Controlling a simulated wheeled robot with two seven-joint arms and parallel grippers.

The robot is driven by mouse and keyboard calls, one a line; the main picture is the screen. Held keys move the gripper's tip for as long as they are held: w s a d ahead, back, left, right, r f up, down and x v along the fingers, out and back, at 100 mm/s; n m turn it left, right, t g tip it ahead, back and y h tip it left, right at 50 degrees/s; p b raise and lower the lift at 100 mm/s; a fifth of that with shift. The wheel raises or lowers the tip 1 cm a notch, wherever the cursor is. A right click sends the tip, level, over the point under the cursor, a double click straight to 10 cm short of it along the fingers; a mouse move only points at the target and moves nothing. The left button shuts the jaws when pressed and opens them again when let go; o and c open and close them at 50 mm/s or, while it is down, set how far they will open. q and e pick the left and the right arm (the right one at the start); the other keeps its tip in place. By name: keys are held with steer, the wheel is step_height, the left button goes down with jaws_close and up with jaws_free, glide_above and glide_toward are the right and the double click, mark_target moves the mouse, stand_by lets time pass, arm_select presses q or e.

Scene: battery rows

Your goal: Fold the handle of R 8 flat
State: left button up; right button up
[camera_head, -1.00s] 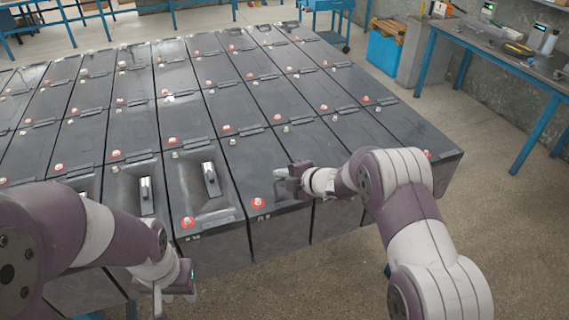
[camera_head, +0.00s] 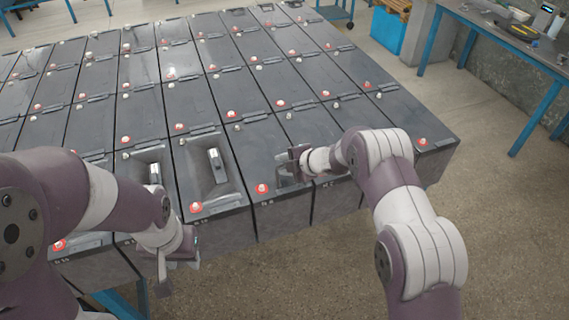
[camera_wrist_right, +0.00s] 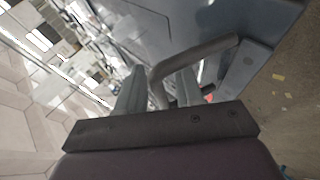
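The battery under my right gripper (camera_head: 297,160) is a dark grey front-row block (camera_head: 270,211) with a red terminal; its front label is too small to read surely as R 8. In the right wrist view, a grey bent bar handle (camera_wrist_right: 200,52) stands up from a dark top. Its lower bend lies between the two fingers of my right gripper (camera_wrist_right: 160,88), close to the left finger, with a gap to the right finger. The gripper is open around it; contact is unclear. My left gripper (camera_head: 177,265) hangs in front of the row, apart from the batteries; its finger gap is unclear.
Batteries stand in close rows across the table. Two front-row neighbours to the left have raised handles (camera_head: 215,160) (camera_head: 155,174) in recesses. A workbench (camera_head: 500,35) with tools stands at the back right. The floor (camera_head: 500,220) to the right is clear.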

steer(key=b+v, duration=0.2)
steer(key=v, duration=1)
steer(key=shift+s+d+r, duration=0.2)
steer(key=shift+d, duration=0.05)
